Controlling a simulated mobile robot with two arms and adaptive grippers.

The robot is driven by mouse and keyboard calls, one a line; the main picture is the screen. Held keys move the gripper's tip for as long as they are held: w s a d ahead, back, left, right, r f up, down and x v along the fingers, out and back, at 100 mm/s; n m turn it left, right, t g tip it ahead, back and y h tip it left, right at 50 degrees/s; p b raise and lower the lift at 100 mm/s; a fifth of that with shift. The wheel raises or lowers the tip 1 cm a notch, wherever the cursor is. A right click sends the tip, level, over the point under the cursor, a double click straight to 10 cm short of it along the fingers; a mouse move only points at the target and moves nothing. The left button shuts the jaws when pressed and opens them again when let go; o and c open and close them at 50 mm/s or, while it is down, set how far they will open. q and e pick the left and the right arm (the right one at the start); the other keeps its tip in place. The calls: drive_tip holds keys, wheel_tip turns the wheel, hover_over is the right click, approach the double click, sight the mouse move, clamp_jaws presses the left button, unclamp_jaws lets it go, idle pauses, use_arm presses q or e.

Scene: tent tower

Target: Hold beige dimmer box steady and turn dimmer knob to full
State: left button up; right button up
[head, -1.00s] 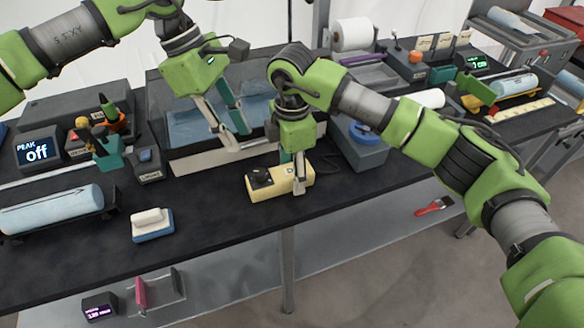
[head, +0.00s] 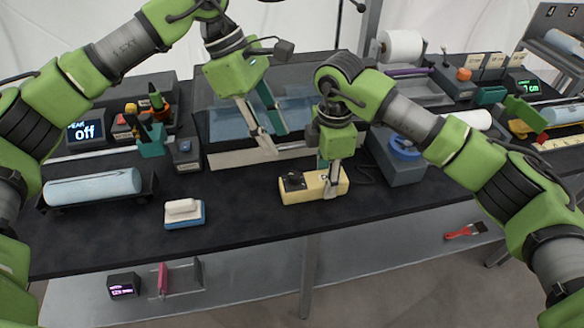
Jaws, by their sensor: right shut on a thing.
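The beige dimmer box (head: 312,192) lies near the front edge of the dark bench, with a black knob (head: 293,180) on its left part. My right gripper (head: 328,188) reaches down over the right part of the box and is shut on it. One finger shows against the front side; the other is mostly hidden behind the box.
A shallow tray with blue inside (head: 228,123) stands behind the box. A grey block with a blue dial (head: 404,150) is to its right. A white and blue block (head: 184,213) and a pale blue roll (head: 92,187) are to the left. The bench top between is clear.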

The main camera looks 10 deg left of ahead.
sight(294, 174)
use_arm(q)
drive_tip(key=x, duration=1)
clamp_jaws()
